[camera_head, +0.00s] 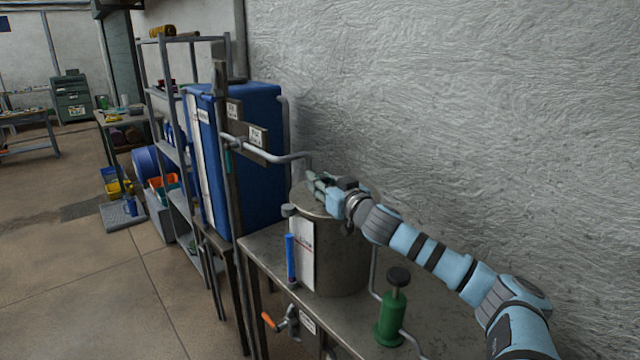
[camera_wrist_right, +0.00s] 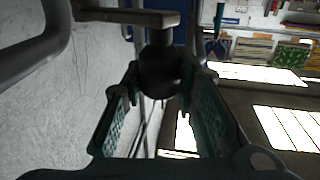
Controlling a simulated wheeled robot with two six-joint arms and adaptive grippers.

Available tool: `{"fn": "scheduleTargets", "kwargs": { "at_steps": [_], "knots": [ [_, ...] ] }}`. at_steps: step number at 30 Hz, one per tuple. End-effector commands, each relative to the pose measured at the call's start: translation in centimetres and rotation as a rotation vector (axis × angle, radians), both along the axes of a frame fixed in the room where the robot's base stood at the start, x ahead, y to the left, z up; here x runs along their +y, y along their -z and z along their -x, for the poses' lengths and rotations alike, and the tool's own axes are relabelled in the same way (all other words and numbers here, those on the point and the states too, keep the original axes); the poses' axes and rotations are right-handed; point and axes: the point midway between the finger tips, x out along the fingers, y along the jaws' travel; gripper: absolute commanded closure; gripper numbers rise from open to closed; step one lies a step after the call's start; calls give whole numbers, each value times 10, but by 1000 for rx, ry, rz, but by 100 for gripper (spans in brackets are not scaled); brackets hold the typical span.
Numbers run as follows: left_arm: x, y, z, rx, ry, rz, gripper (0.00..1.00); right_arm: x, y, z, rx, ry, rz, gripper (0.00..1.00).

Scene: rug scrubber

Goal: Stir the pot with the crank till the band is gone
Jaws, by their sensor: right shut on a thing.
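The pot (camera_head: 345,255) is a grey metal cylinder standing on a metal bench. A white panel (camera_head: 306,262) and a blue upright tube (camera_head: 291,258) are on its near left side. I cannot make out a clear band. My right gripper (camera_head: 322,186) is over the pot's top, and its arm comes in from the right. In the right wrist view, my right gripper (camera_wrist_right: 160,95) is shut on the crank's dark knob (camera_wrist_right: 160,72), below the flat crank arm (camera_wrist_right: 130,16). The gripper hides most of the crank in the head view. My left gripper is not in view.
A green pump-like bottle (camera_head: 391,322) with a black knob stands on the bench (camera_head: 450,325) right of the pot. A pipe (camera_head: 270,156) runs just behind the pot's top. An orange-handled valve (camera_head: 271,321) sticks out in front. A blue tank (camera_head: 250,155) stands behind left.

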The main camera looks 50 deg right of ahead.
Motion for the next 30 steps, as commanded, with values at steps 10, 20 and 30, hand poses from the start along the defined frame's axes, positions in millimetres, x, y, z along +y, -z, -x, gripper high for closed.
{"fn": "scheduleTargets", "kwargs": {
  "at_steps": [10,20,30],
  "knots": [
    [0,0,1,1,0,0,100,-7,-1,4,2,12,6,100],
    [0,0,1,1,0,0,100,-6,-1,3,1,11,6,58],
    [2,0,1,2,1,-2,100,-3,-2,0,0,3,2,52]
  ]
}}
